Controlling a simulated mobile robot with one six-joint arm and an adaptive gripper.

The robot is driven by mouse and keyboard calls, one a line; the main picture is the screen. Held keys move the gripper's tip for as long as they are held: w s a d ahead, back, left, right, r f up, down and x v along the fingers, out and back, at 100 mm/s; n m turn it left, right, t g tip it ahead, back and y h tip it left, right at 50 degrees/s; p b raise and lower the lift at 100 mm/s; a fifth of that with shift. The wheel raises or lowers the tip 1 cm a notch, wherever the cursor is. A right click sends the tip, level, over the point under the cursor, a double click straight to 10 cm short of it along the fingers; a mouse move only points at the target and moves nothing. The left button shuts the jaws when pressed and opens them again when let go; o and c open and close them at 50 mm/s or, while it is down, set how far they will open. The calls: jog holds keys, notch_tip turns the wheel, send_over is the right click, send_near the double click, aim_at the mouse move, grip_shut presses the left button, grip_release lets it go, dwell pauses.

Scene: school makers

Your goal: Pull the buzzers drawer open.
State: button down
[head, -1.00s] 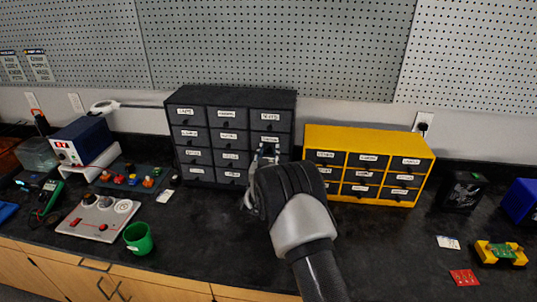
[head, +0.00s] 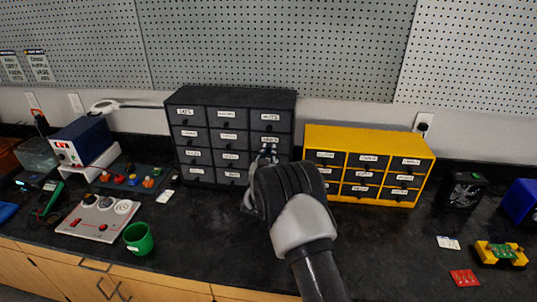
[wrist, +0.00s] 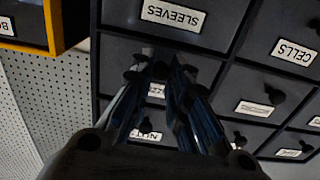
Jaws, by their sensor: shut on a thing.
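The dark drawer cabinet (head: 228,187) stands against the back wall, with labelled drawers in three columns. My gripper (head: 267,150) is at its right column, in front of the second drawer from the top. The wrist view looks upside down at the cabinet front. There my gripper (wrist: 160,70) is shut on a dark knob, mostly hidden between the fingertips. The buzzers drawer (head: 284,143) carries this knob; its label (wrist: 156,90) is largely covered by the fingers. It looks flush or nearly flush with its neighbours. The sleeves drawer (wrist: 172,17) is directly below it.
A yellow drawer cabinet (head: 369,138) stands close on the right of the dark one. A green cup (head: 139,239), a control panel (head: 98,218) and a blue power supply (head: 83,142) are on the left. The black worktop (head: 210,235) before the dark cabinet is clear.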

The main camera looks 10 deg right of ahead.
jog(key=v, duration=1.1)
jog(key=shift+s, duration=0.1)
jog(key=c, duration=1.5)
grip_release()
jog(key=v, duration=1.2)
jog(key=shift+r, duration=0.1)
